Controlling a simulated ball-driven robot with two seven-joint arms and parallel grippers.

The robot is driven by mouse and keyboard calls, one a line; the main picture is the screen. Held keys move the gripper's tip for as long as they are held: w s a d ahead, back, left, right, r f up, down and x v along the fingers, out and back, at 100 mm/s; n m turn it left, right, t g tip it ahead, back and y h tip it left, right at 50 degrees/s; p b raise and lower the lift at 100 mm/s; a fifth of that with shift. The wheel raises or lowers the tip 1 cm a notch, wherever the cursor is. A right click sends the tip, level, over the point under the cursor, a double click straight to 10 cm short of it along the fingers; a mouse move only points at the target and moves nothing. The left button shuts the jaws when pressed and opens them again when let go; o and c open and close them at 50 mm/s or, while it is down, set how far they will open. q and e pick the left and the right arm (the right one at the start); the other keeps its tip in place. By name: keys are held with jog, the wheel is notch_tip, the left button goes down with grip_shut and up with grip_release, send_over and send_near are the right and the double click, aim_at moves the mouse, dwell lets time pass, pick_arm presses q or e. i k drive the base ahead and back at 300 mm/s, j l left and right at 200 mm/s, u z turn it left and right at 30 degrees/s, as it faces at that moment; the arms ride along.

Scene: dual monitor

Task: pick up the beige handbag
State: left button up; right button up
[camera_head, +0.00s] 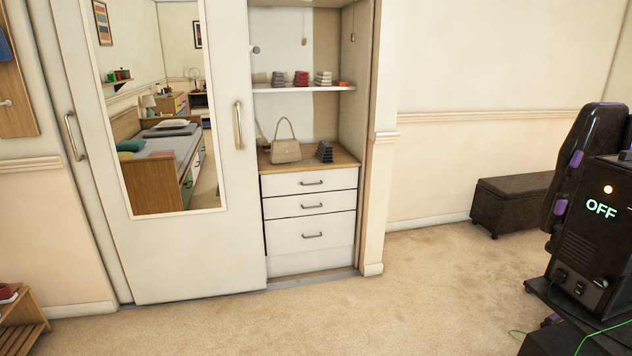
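The beige handbag (286,150) stands upright on the wooden top of a white drawer unit (309,207) inside the open part of the wardrobe. Its handle loop points up, and nothing covers its front. The sliding door stands close to its left side. Neither of my grippers shows in the head view.
Dark folded items (325,152) sit right of the bag. A shelf (303,89) with several folded stacks hangs above. A mirrored sliding door (230,160) covers the left. A dark ottoman (507,199) and a black machine reading OFF (601,209) stand right. The carpet in front is clear.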

aim_at(282, 150)
jog(key=i, duration=2.95)
